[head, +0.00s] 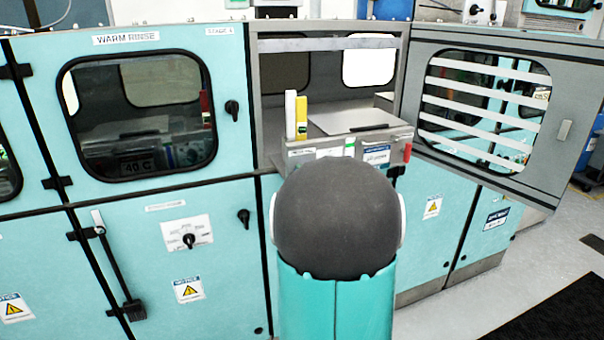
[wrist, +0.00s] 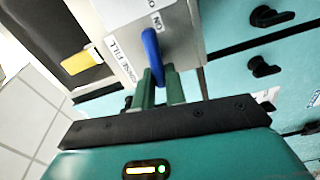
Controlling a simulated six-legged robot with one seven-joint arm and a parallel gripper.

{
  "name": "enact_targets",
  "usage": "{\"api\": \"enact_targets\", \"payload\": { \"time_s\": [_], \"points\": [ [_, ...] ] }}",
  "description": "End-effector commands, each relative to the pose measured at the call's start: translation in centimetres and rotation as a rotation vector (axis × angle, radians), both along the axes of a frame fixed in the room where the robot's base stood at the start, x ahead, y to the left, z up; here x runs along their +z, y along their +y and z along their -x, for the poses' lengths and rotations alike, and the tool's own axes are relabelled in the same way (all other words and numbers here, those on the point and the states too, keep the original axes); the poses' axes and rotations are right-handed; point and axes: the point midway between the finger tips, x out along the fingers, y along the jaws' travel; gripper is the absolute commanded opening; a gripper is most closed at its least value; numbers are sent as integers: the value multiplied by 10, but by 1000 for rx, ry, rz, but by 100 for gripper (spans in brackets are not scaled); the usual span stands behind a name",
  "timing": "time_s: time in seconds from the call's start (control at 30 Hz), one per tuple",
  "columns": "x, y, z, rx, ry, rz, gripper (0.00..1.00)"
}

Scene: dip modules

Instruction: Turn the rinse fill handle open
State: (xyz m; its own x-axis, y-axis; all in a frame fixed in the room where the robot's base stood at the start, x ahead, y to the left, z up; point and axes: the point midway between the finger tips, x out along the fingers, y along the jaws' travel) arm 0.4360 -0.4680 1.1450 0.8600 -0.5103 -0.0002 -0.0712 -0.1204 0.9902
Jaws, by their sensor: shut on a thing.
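The rinse fill handle is a blue lever (wrist: 152,52) on a grey box (wrist: 125,35) marked "RINSE FILL" in the wrist view. The word "ON" is printed on the box close to the lever. My gripper (wrist: 160,80) has its green fingers shut on the lower end of the blue lever. The lever's lower tip is partly hidden between the fingers. In the head view my dark, round arm joint hides the lever and my gripper. The front of a grey control box (head: 345,145) shows just above that joint.
An open grey door (head: 495,115) with a slatted window stands to the right of the open bay. The closed warm rinse door (head: 140,105) is at left. Clear floor (head: 470,305) lies at lower right.

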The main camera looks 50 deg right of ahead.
Motion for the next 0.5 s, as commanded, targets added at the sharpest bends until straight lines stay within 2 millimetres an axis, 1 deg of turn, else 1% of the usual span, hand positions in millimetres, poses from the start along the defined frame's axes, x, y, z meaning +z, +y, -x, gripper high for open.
{"api": "enact_targets", "payload": {
  "time_s": [0.2,0.5],
  "points": [
    [-2,0,0,0,54,89,0],
    [-3,0,0,0,80,134,0]
  ]
}}
